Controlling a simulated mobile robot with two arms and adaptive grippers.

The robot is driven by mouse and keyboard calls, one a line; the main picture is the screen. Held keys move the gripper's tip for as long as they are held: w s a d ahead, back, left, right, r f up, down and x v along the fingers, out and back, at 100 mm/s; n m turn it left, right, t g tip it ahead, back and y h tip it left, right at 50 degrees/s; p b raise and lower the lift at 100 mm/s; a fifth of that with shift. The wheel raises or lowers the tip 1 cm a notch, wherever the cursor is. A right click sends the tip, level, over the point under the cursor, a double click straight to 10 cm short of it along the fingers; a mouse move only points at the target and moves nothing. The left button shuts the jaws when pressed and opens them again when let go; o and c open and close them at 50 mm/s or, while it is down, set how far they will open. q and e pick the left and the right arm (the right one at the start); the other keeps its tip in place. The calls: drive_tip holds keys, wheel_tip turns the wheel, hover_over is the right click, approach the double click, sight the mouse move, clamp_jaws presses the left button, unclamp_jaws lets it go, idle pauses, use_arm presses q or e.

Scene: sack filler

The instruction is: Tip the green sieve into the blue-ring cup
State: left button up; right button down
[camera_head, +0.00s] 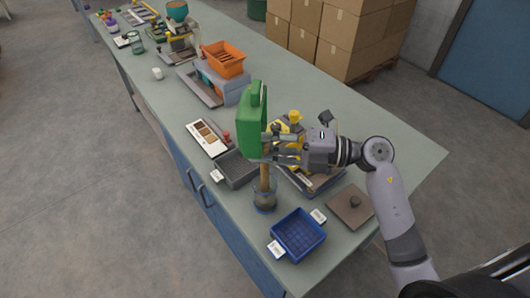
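The green sieve (252,118) is tipped up on its side in the air, above the near part of the workbench. My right gripper (270,147) reaches in from the right and is shut on the sieve's lower part; the exact grip is partly hidden. A clear cup with a blue ring (264,203) stands on the bench right below the sieve. A brown column (265,178), which looks like pouring material, runs from the sieve's lower edge down into the cup. Dark material shows in the cup. My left gripper is not in view.
A blue basket (299,235) stands just in front of the cup, and a grey tray (236,169) lies behind it. A brown square lid (351,206) lies to the right. Yellow equipment (294,117) is partly hidden behind my gripper. An orange crate (224,59) sits farther back.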

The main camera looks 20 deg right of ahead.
drive_tip(key=shift+w+a+f+t+y+b, duration=0.15)
drive_tip(key=shift+t+y+b, duration=0.25)
drive_tip(key=shift+y+b, duration=1)
drive_tip(key=shift+a+r+t+y+b, duration=0.15)
drive_tip(key=shift+t+y+b, duration=0.3)
drive_tip(key=shift+b, duration=1.85)
drive_tip(key=shift+r+t+y+b, duration=0.15)
drive_tip(key=shift+t+y+b, duration=0.1)
drive_tip(key=shift+y+b, duration=0.6)
wheel_tip(320, 180, up, 4)
drive_tip(key=g+h+p, duration=0.1)
drive_tip(key=h+p, duration=0.1)
drive_tip(key=p, duration=0.6)
drive_tip(key=g+h+p, duration=0.1)
drive_tip(key=h+p, duration=0.2)
drive_tip(key=p, duration=0.5)
drive_tip(key=shift+f+p, duration=0.2)
drive_tip(key=shift+p, duration=0.15)
drive_tip(key=shift+f+h, duration=0.1)
drive_tip(key=shift+h, duration=0.2)
drive_tip(key=shift+f, duration=0.2)
